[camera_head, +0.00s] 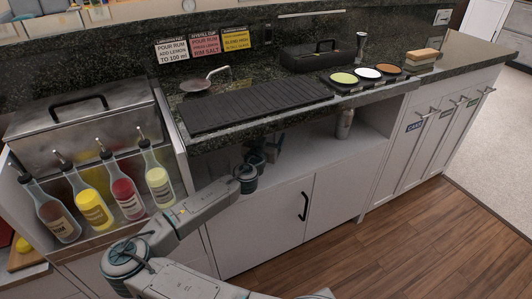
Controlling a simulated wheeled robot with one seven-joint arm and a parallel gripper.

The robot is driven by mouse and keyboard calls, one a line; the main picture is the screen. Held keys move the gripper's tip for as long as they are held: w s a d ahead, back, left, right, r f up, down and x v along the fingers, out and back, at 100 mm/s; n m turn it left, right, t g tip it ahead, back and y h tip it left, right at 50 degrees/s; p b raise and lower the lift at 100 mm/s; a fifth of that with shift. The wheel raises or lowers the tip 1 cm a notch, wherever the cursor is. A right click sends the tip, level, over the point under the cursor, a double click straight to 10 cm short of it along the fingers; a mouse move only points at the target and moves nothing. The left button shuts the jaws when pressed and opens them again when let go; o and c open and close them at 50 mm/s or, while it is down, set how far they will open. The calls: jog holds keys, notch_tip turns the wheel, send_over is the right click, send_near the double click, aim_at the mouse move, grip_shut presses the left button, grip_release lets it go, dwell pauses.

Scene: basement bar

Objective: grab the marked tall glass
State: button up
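I cannot make out a marked tall glass for certain in this view. My gripper (272,146) is at the open shelf under the counter, below the black bar mat, at the end of my arm. It is dark, small and partly shaded, so I cannot tell whether its fingers are open, shut or holding something. A silvery cylindrical container (345,123) stands upright on the same shelf, to the right of my gripper and apart from it.
The counter overhang with the black ribbed mat (255,106) is just above my gripper. Several bottles (126,195) stand in a rack at left, beside a lidded metal bin (75,125). A garnish tray (367,79) sits at right. The wooden floor (430,235) is clear.

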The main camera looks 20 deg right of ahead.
jog(key=c, duration=1.5)
jog(key=shift+c, duration=0.2)
jog(key=shift+r, duration=0.15)
